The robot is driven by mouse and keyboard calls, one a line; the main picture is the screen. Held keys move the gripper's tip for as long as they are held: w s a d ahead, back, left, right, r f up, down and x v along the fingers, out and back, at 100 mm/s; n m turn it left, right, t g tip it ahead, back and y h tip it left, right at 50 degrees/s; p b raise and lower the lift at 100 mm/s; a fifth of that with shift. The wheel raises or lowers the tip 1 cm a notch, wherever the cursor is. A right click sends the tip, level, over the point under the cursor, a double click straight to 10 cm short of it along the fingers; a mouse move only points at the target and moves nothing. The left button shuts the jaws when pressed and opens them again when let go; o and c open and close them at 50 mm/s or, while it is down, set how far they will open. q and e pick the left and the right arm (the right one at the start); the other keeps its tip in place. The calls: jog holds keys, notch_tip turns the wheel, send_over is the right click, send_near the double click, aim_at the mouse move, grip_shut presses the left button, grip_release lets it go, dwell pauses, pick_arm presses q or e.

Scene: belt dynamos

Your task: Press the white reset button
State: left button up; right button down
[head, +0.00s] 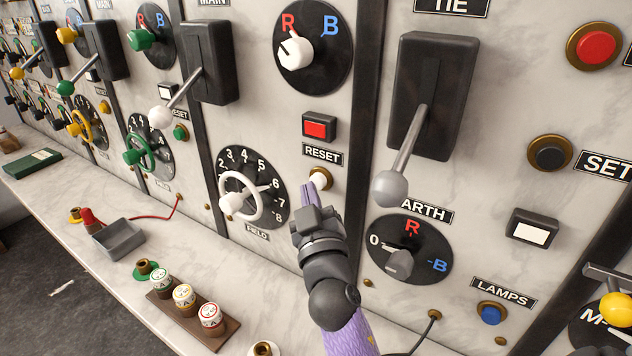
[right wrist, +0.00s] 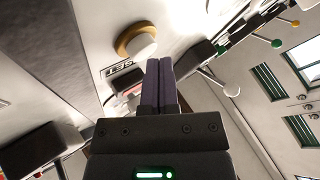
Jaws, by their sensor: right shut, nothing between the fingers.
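The white reset button (head: 321,177) sits in a brass ring on the marble panel, just below the RESET label (head: 323,155). In the right wrist view the white button (right wrist: 141,44) shows in its ring, a little ahead and to the left of the fingertips. My right gripper (head: 313,186) is shut and empty, its fingertips close to the button and partly covering its ring in the head view. The closed fingers (right wrist: 160,64) point toward the panel. I cannot tell whether they touch the button. My left gripper is not in view.
Above the label is a red lamp (head: 319,126). The white FIELD handwheel (head: 243,199) stands left, the grey lever (head: 402,165) and the earth knob (head: 398,262) right. On the shelf are a grey tray (head: 118,240) and a wooden rack (head: 186,316) of capped pots.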

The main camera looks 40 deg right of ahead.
jog(key=shift+d, duration=0.2)
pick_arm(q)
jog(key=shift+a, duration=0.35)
pick_arm(e)
jog(key=shift+w+d, duration=0.1)
jog(key=shift+d, duration=0.2)
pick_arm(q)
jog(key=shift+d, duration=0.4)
pick_arm(e)
jog(key=shift+s+a, duration=0.25)
jog(key=shift+a, duration=0.6)
